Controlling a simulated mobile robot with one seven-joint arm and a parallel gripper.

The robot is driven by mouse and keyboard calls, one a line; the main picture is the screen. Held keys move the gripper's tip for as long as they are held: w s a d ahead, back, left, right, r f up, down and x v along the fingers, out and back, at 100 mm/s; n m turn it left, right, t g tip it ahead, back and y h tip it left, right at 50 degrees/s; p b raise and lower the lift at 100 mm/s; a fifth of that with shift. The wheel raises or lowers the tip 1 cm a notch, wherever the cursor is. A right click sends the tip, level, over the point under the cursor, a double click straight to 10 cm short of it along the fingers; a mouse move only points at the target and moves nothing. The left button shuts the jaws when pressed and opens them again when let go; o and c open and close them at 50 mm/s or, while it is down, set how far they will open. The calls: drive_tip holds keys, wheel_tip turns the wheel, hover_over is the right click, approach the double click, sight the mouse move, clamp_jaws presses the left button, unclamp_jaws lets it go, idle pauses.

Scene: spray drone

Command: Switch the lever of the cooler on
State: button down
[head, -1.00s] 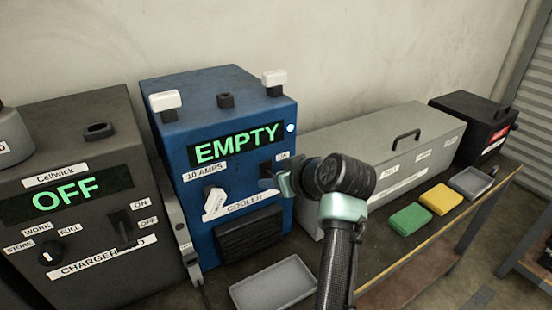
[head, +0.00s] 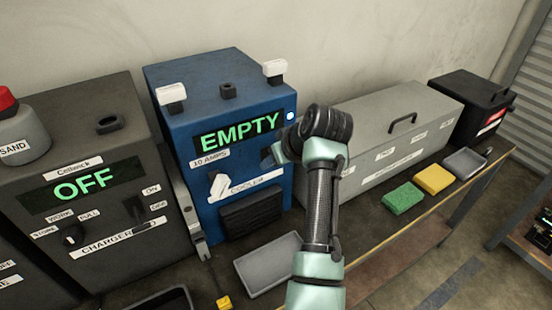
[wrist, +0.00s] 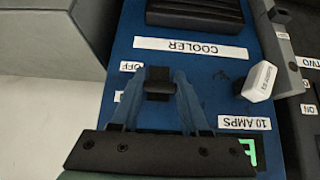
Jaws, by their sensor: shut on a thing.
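The blue cooler (head: 212,118) stands on the bench in the head view, its display reading EMPTY. The wrist view shows its front upside down, with the COOLER label (wrist: 190,49). The dark lever (wrist: 159,88) is beside the OFF label (wrist: 131,66); the label below that is mostly hidden by a finger. My gripper (wrist: 163,78) is shut on the lever, with one blue finger on each side. In the head view my gripper (head: 270,156) is at the cooler's right front, and my arm hides most of the lever there. I cannot tell the lever's exact setting.
The charger (head: 85,175), reading OFF, stands left of the cooler. A white-handled 10 AMPS knob (wrist: 259,82) is beside the lever. A long grey box (head: 385,125) stands to the right. A grey tray (head: 262,268) lies in front, with green (head: 403,198) and yellow (head: 434,179) sponges farther right.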

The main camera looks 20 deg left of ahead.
drive_tip(key=shift+c, duration=2)
unclamp_jaws()
drive_tip(key=b+v, duration=0.1)
drive_tip(key=v, duration=1.2)
